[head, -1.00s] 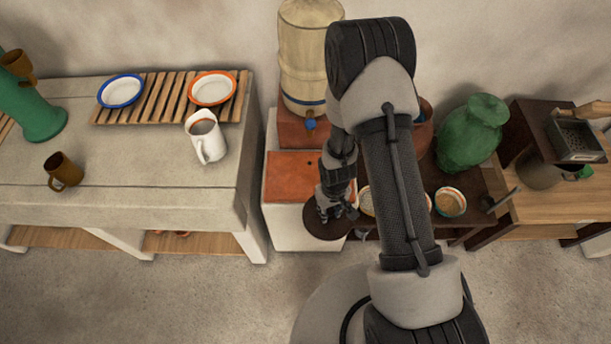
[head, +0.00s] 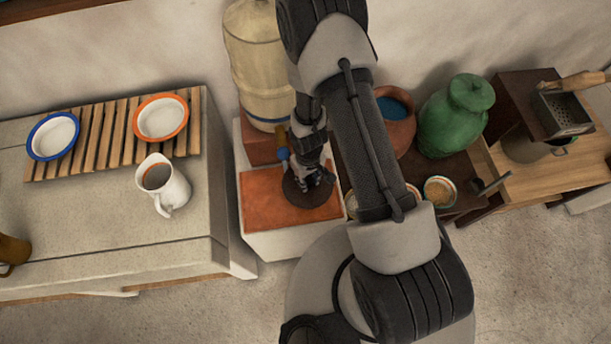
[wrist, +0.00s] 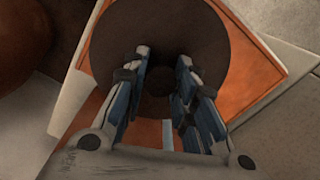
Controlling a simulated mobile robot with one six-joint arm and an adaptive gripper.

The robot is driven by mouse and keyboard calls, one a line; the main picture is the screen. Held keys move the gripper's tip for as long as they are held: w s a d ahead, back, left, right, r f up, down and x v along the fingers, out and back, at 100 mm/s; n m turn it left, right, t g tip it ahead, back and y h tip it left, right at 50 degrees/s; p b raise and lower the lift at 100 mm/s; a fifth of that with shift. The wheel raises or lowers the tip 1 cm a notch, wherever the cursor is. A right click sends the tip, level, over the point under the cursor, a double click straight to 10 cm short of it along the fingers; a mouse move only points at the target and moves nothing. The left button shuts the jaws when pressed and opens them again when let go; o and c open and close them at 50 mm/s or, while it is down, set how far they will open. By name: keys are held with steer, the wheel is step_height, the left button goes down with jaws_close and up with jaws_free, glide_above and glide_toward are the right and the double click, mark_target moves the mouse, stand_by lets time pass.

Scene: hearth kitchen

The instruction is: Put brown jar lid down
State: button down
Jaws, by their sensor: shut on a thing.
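The brown jar lid (head: 318,196) is a dark round disc. My gripper (head: 310,178) is shut on the knob at its middle. In the wrist view the lid (wrist: 235,52) fills the upper middle, with the fingers of my gripper (wrist: 160,78) on either side of its knob. The lid is over the orange tiled top (head: 262,208) of a low white block; the orange surface (wrist: 258,25) also shows around it in the wrist view. I cannot tell whether the lid touches the tile. An open brown jar (head: 400,138) stands to the right, partly hidden by my arm.
A cream dispenser (head: 255,60) with a blue tap stands just behind the block. A counter (head: 110,225) with a white jug (head: 168,190) and two plates is at left. A green jar (head: 455,115) and a small bowl (head: 440,190) stand at right.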

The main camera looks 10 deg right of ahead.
steer(key=shift+f, duration=0.4)
steer(key=shift+s+a+f+b, duration=0.1)
steer(key=shift+f+b, duration=0.1)
steer(key=shift+b, duration=0.1)
step_height(320, 180, down, 3)
steer(key=b, duration=0.2)
steer(key=shift+f+b, duration=0.1)
steer(key=shift+b, duration=0.3)
steer(key=shift+f, duration=0.2)
steer(key=shift+w, duration=0.35)
steer(key=shift+s+r, duration=0.1)
steer(key=c, duration=1.8)
jaws_free()
steer(key=shift+f+b, duration=0.25)
steer(key=shift+b, duration=0.1)
steer(key=o, duration=0.5)
